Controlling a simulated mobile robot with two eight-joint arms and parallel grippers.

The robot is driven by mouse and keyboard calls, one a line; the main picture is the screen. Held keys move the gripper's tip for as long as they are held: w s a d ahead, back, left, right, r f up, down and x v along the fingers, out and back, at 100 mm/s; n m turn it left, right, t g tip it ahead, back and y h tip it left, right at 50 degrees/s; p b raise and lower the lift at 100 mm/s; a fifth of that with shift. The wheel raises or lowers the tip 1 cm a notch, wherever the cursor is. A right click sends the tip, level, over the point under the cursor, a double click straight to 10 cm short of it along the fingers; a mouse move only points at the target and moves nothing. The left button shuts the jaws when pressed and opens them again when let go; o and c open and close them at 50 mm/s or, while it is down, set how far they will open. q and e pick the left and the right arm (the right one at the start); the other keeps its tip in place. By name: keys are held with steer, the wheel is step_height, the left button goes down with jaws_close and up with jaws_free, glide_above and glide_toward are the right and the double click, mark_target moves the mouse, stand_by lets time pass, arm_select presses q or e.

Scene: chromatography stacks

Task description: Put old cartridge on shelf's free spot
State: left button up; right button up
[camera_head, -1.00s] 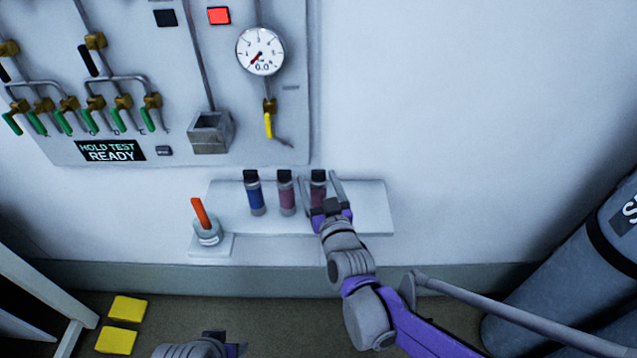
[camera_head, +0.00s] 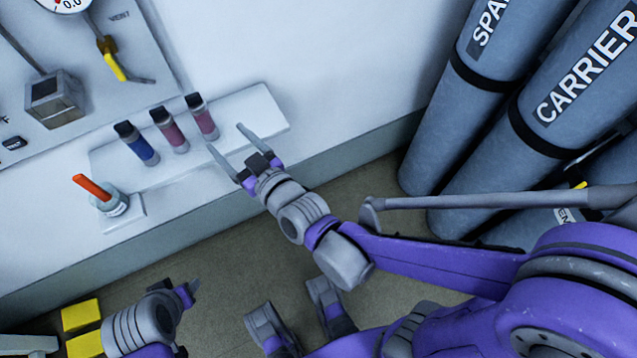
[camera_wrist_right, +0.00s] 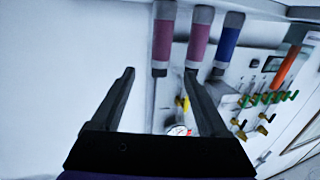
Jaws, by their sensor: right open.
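Three dark-capped cartridges stand upright in a row on the white wall shelf (camera_head: 258,112): a blue one (camera_head: 141,148), a pink-purple one (camera_head: 172,134) and another pink-purple one (camera_head: 204,121) at the right. No label marks which is old. My right gripper (camera_head: 226,137) is open and empty, its fingers just in front of the rightmost cartridge and apart from it. In the right wrist view, the open fingers (camera_wrist_right: 159,71) point towards the rightmost cartridge (camera_wrist_right: 163,42). My left gripper (camera_head: 190,291) is low at the left, its jaws unclear.
The shelf is bare to the right of the cartridges. Grey gas cylinders (camera_head: 530,130) stand at the right. Yellow blocks (camera_head: 82,316) lie at lower left. A metal holder (camera_head: 57,99) is on the panel.

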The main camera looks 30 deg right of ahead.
steer(key=s+d+f+m+g+h, duration=0.1)
steer(key=s+d+f+g+h, duration=0.1)
steer(key=s+d+f+g, duration=0.4)
steer(key=s+d+f+m+g+h, duration=0.2)
steer(key=s+d+f+g, duration=0.4)
steer(key=s, duration=0.7)
steer(key=shift+s+d+h, duration=0.25)
steer(key=shift+d+h, duration=0.05)
steer(key=shift+d, duration=0.85)
